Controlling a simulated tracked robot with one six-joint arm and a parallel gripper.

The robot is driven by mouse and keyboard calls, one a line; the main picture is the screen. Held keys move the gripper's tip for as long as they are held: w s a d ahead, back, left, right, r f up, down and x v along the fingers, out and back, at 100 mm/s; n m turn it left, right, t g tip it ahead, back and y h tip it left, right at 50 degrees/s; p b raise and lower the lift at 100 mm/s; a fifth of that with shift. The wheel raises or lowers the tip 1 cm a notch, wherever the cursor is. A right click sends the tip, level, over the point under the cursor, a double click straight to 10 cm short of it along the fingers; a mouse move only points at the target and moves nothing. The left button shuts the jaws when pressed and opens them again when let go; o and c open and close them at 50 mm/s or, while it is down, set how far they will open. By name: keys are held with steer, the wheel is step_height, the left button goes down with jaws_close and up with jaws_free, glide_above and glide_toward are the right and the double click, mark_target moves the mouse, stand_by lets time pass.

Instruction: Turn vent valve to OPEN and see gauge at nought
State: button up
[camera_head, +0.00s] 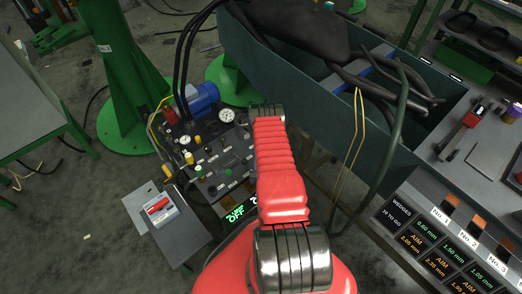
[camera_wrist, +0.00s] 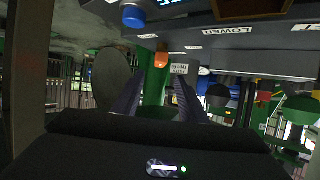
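The dark control panel (camera_head: 208,160) stands left of my red arm in the head view, with several knobs and small labels on its top. A round white-faced gauge (camera_head: 227,116) stands at its back edge; its reading is too small to tell. I cannot tell which knob is the vent valve, and my arm hides the panel's right part. In the wrist view the two fingers of my gripper (camera_wrist: 158,82) are apart with nothing clearly between them. An orange knob (camera_wrist: 161,57) and a small white label (camera_wrist: 179,69) show beyond the fingertips. The label is unreadable.
A blue motor (camera_head: 203,98) sits behind the panel. A green-lit display (camera_head: 237,213) reads OFF. A grey box with red parts (camera_head: 160,210) is at the left. A green trough (camera_head: 300,95) and hanging cables are at the right. A blue button (camera_wrist: 133,16) shows in the wrist view.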

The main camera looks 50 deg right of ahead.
steer(key=shift+x, duration=5.45)
steer(key=shift+c, duration=0.4)
steer(key=c, duration=0.9)
steer(key=shift+a, duration=0.15)
jaws_close()
